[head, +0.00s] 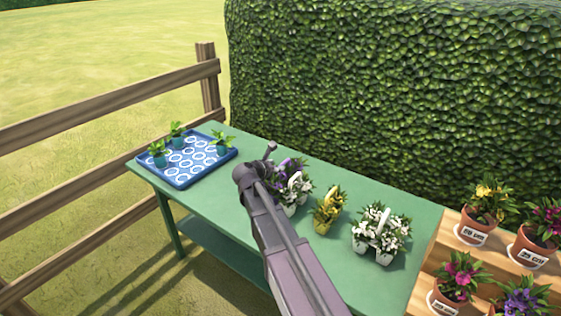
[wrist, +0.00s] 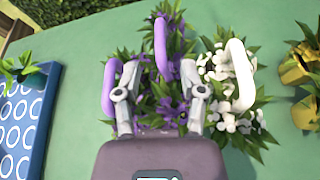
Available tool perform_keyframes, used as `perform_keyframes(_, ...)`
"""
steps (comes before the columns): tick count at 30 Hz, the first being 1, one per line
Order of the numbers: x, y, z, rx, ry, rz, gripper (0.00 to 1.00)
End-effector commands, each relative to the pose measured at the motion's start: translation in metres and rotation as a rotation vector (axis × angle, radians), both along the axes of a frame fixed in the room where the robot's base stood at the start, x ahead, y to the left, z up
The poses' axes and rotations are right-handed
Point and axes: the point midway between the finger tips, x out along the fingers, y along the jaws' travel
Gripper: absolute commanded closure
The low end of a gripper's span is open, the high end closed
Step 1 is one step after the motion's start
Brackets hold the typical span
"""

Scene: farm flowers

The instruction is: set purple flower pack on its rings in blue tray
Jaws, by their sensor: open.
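The purple flower pack (wrist: 172,45) has purple blooms, green leaves and a purple handle; in the head view its blooms (head: 291,165) are partly behind my arm. A second purple curved piece shows left of my fingers, and I cannot tell whether it belongs to the same pack. My gripper (wrist: 160,84) is open over the pack, fingers apart, with purple blooms between and below them. Contact cannot be told. In the head view my arm hides most of the fingers. The blue tray (head: 207,173) with white rings lies at the table's left end; its edge (wrist: 47,118) shows at left in the wrist view.
Three teal-potted plants (head: 158,153) stand in the tray; many rings are bare. A white flower pack (wrist: 222,70) stands close right of the purple one. A yellow pack (head: 328,208) and another white pack (head: 382,235) stand further right on the green table (head: 210,205).

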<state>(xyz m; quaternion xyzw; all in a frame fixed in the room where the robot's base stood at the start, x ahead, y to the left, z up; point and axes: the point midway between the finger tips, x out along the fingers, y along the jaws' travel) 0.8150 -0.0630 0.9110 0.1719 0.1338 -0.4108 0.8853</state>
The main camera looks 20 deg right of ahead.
Motion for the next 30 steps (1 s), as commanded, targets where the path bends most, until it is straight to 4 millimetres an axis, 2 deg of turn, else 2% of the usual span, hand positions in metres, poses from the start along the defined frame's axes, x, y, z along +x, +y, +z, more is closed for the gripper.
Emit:
perform_keyframes(1, -0.008, 0.007, 0.007, 0.0, 0.0, 0.002, 0.48)
perform_keyframes(6, -0.023, 0.024, 0.016, 0.0, 0.0, 0.002, 0.48)
perform_keyframes(12, -0.033, 0.035, 0.021, 0.001, 0.0, 0.001, 0.48)
perform_keyframes(30, -0.035, 0.038, 0.021, 0.001, -0.001, 0.0, 0.48)
